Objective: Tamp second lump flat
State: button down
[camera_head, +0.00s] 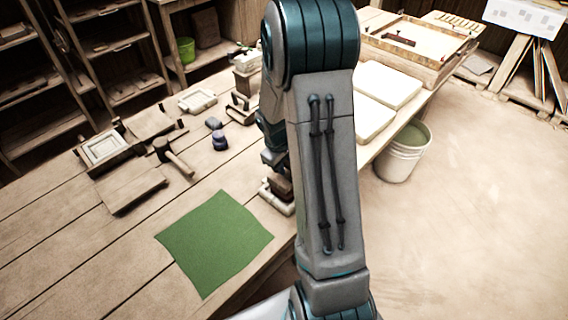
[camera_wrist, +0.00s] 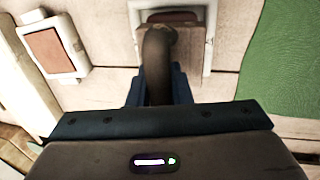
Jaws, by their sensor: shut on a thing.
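My gripper (camera_wrist: 158,88) is shut on the dark curved handle of a wooden tamper (camera_wrist: 186,48). The tamper's block is within or just above a pale frame mould (camera_wrist: 208,42), and I cannot tell whether it touches clay. A dark purplish patch (camera_wrist: 172,17) shows at the mould's far end. The second lump is otherwise hidden under the tamper. Another pale frame (camera_wrist: 78,62) to the left holds a flat reddish-brown slab (camera_wrist: 48,51). In the head view the tamper (camera_head: 281,187) and mould (camera_head: 276,201) show beside my arm, partly covered by it.
A green cloth (camera_head: 213,243) lies on the wooden bench, left of the mould. A mallet (camera_head: 173,158), a board (camera_head: 134,189) and a small purple pot (camera_head: 220,141) lie farther left. A bucket (camera_head: 404,152) stands on the floor right of the bench.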

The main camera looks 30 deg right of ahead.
jog(key=x, duration=0.1)
jog(key=b+x, duration=0.1)
jog(key=shift+s+a+f, duration=0.15)
jog(key=shift+a+f, duration=0.05)
jog(key=shift+f, duration=0.25)
jog(key=p+v, duration=0.1)
jog(key=v, duration=0.1)
jog(key=p+v, duration=0.1)
jog(key=v, duration=0.1)
jog(key=d+p+v, duration=0.1)
jog(key=p+v, duration=0.1)
jog(key=shift+w+d+r, duration=0.1)
jog(key=shift+w+r, duration=0.1)
jog(key=shift+w, duration=0.05)
jog(key=shift+f, duration=0.1)
jog(key=shift+w+f, duration=0.1)
jog(key=shift+w+d+f, duration=0.15)
jog(key=shift+w+f, duration=0.05)
jog(key=shift+w+d+f, duration=0.1)
jog(key=shift+w, duration=0.15)
jog(key=shift+f+b, duration=0.1)
jog(key=shift+b, duration=0.2)
